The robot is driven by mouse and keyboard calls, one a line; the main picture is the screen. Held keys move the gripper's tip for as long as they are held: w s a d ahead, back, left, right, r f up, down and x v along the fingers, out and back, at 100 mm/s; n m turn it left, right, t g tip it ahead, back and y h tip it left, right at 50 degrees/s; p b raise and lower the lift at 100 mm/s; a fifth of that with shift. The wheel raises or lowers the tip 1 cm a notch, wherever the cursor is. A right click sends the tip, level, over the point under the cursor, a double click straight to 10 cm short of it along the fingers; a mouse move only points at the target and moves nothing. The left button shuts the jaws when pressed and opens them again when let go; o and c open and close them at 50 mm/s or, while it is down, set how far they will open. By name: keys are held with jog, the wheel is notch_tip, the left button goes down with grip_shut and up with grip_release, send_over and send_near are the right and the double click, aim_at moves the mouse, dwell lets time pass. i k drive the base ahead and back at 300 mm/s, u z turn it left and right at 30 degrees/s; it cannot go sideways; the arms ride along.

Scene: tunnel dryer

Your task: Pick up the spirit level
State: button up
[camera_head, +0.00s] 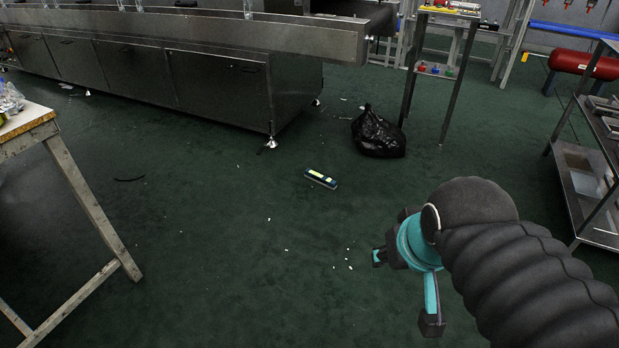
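The spirit level (320,179) is a small, dark blue bar with yellow-green patches. It lies flat on the dark green floor, near the middle of the view, in front of the steel dryer. My gripper (405,288) is at the lower right, teal and black, at the end of my dark ribbed arm. Its two fingers are spread apart with nothing visible between them. It is apart from the level, which lies up and to the left of it in the picture. Nothing covers the level.
A steel tunnel dryer (218,86) stands at the back left. A black bag (378,134) sits on the floor beyond the level, to the right. A worktable (95,200) is at left, a metal shelf unit (590,190) at right.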

aim_at(328, 183)
jog(key=u, duration=0.5)
jog(key=k, duration=0.65)
jog(key=z, duration=0.2)
jog(key=i, duration=0.8)
jog(key=z, duration=0.9)
jog(key=i, duration=1)
jog(key=u, duration=0.85)
jog(key=i, duration=0.9)
jog(key=u, duration=1)
